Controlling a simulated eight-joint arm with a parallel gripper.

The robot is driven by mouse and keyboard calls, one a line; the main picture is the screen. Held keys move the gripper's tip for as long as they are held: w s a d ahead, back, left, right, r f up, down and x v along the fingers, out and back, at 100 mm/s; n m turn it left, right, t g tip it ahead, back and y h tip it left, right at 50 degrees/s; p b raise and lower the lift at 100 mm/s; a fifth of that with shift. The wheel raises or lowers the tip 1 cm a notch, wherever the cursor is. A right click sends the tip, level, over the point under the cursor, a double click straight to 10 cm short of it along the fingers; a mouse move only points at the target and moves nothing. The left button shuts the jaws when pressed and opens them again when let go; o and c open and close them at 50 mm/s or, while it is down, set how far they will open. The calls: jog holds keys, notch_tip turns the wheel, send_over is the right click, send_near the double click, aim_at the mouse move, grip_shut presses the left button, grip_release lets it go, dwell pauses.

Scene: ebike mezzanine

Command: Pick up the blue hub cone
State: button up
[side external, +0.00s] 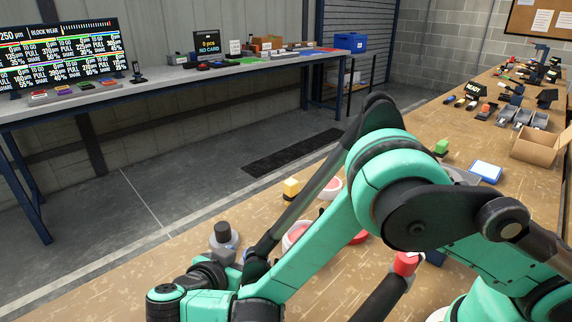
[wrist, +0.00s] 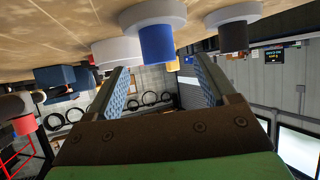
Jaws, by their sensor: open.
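The blue hub cone (wrist: 157,43) shows in the wrist view as a blue cylinder on a wide white flange. This view is upside down, with the bench along its top. My gripper (wrist: 162,77) is open, with one finger at each side of the picture's middle. The blue cone lies beyond the fingertips and roughly between them in the picture, apart from both. Nothing is held. In the side view my arm covers much of the work area, and I cannot clearly make out the blue cone or my fingers there.
A black cone (side external: 222,231) on a pale flange stands near the blue one; it also shows in the wrist view (wrist: 233,38). A yellow cone (side external: 291,187), a red cone (side external: 405,263) and a green piece (side external: 441,147) stand on the wooden bench (side external: 130,280). A cardboard box (side external: 535,148) sits farther right.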

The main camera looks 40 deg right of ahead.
aim_at(251, 255)
jog(key=x, duration=0.5)
grip_shut()
